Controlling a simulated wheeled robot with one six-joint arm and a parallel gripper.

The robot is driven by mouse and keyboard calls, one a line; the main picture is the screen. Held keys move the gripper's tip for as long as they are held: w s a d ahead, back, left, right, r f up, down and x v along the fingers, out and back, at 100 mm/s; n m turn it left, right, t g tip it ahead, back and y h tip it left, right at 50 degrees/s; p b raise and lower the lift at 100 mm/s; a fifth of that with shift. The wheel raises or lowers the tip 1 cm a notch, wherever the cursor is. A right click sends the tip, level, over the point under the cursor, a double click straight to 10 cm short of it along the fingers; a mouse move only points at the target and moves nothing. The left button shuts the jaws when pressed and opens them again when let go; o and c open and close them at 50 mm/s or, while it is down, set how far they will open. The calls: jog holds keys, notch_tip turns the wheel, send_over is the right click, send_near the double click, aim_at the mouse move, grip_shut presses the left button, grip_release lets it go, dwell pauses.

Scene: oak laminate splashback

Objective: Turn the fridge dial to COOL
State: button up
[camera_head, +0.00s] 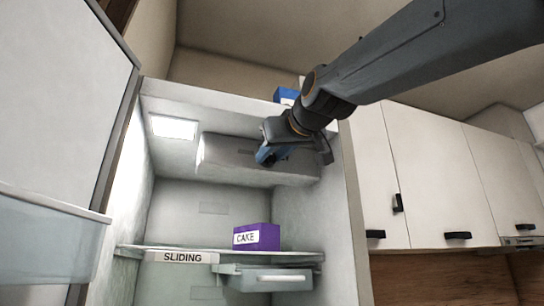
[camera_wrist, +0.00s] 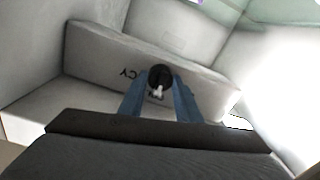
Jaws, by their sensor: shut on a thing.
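The fridge dial (camera_wrist: 160,74) is a small round black knob with a white pointer, on the face of a pale control housing (camera_wrist: 100,50). The pointer points down and slightly left in the wrist view. Dark letters show beside and below the dial, too small and partly covered to read surely. My gripper (camera_wrist: 160,82) has its two blue fingers on either side of the dial, shut on it. In the head view the housing (camera_head: 225,158) hangs below the fridge ceiling. My gripper (camera_head: 268,154) is at its front there, and the dial is hidden.
The fridge door (camera_head: 60,110) stands open at the left. Below the housing, a glass shelf (camera_head: 135,251) labelled SLIDING holds a purple CAKE box (camera_head: 258,237). A small drawer (camera_head: 270,280) hangs under it. A blue box (camera_head: 285,95) sits on top of the fridge, beside my arm.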

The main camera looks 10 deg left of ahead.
jog(key=n+b, duration=0.2)
jog(key=n, duration=0.1)
jog(key=shift+f, duration=0.1)
jog(key=shift+s+a+n+h+b, duration=0.15)
jog(key=shift+n+b, duration=0.7)
jog(key=shift+n, duration=1.65)
jog(key=shift+w+n+h+b, duration=0.15)
jog(key=shift+n+b, duration=0.7)
jog(key=shift+n, duration=1.65)
jog(key=shift+s, duration=0.1)
jog(key=o, duration=1.1)
jog(key=shift+c, duration=0.2)
jog(key=b+v, duration=0.2)
jog(key=v, duration=0.6)
